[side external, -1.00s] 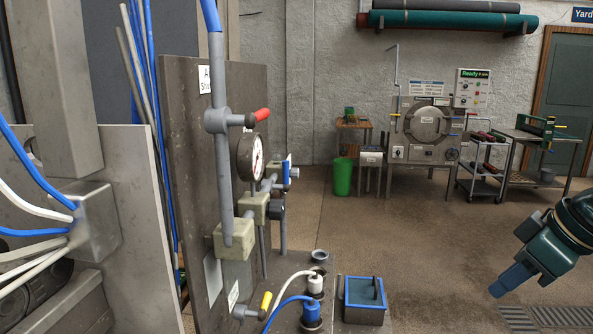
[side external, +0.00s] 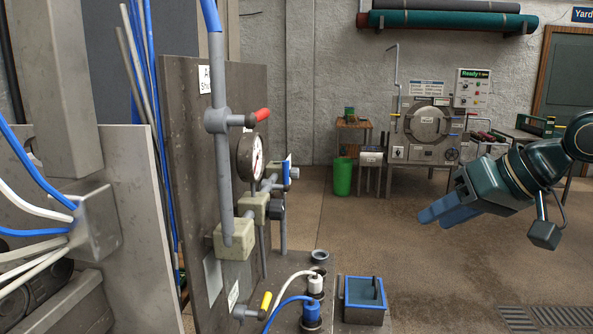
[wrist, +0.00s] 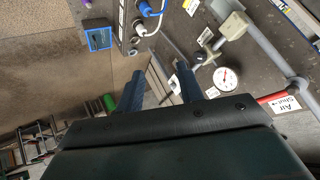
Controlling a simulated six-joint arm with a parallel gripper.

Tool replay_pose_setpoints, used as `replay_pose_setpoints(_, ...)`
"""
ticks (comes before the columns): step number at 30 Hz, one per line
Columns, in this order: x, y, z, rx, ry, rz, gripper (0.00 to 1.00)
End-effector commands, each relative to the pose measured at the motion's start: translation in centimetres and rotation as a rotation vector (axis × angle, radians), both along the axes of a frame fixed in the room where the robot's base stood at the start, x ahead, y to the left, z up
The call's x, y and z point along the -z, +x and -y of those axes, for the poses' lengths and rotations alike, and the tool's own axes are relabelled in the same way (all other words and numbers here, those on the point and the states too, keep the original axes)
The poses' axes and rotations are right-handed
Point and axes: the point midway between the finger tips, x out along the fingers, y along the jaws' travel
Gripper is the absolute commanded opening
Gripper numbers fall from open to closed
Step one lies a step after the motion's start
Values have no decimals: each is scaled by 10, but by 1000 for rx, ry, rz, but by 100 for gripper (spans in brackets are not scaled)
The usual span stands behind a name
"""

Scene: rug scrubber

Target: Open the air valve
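The air valve's red-tipped lever (side external: 260,115) sticks out sideways from a vertical grey pipe (side external: 221,170) in front of the upright panel in the side view. In the wrist view the red lever (wrist: 274,97) shows at the right, partly hidden by my gripper's body. Beside it a white label (wrist: 285,103) reads "Air" and "Shut" with an arrow. My gripper (side external: 424,217) is well to the right of the lever and lower, touching nothing. In the wrist view its two blue fingers (wrist: 160,71) are apart with nothing between them.
Below are a yellow-tipped handle (side external: 265,304), plugged hoses (side external: 311,312) and a blue-rimmed box (side external: 364,300). The space between gripper and panel looks clear.

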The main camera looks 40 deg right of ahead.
Motion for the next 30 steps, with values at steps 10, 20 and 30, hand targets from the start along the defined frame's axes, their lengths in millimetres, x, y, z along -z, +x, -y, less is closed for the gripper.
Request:
replay_pose_setpoints(10,-79,82,-52,163,468,207,37)
replay_pose_setpoints(20,-139,129,-96,222,894,285,37)
replay_pose_setpoints(30,-151,136,-105,228,986,290,37)
